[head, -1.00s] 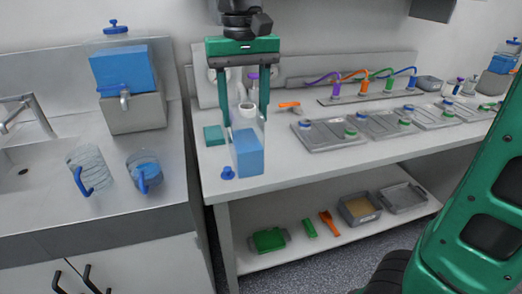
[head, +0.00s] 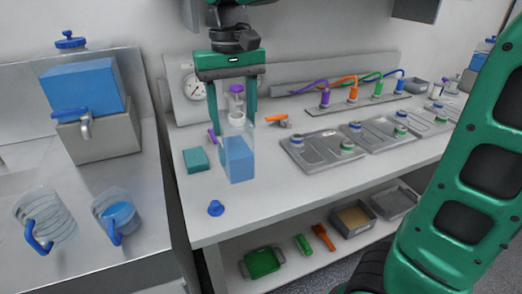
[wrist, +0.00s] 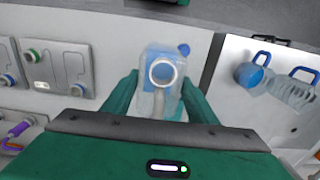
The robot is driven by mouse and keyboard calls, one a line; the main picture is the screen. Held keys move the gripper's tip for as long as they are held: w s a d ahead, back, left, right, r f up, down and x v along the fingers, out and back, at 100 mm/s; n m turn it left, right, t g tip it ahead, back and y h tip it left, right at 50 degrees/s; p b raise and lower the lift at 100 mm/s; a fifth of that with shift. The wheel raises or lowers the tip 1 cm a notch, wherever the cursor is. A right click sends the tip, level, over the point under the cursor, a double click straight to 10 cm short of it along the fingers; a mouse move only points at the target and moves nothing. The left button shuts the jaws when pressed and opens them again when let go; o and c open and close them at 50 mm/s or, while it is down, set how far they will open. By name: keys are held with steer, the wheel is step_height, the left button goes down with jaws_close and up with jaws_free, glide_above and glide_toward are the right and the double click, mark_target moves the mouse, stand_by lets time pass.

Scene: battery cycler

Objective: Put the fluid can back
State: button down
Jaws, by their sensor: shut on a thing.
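The fluid can is a clear container (head: 238,155) with blue fluid in its lower part and a round open mouth on top. My gripper (head: 232,118) is shut on the can, one green finger on each side, and holds it upright over the left end of the workbench. Whether its base touches the bench is hard to tell. In the wrist view, the can (wrist: 160,98) sits between both fingers, with its ring-shaped mouth facing the camera. A small blue cap (head: 216,208) lies on the bench near the front edge, apart from the can.
A teal block (head: 196,160) lies left of the can. A gauge (head: 194,87) and a purple-topped item (head: 236,90) stand behind. Two jugs (head: 118,216) stand on the left counter, across a gap.

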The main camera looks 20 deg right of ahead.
steer(key=w+d+f, duration=0.1)
steer(key=d+f, duration=0.7)
steer(key=shift+w+f, duration=0.2)
steer(key=shift+f, duration=0.15)
steer(key=c, duration=0.7)
jaws_free()
steer(key=shift+f, duration=0.1)
steer(key=shift+c, duration=0.2)
steer(key=shift+a, duration=0.1)
step_height(320, 180, up, 12)
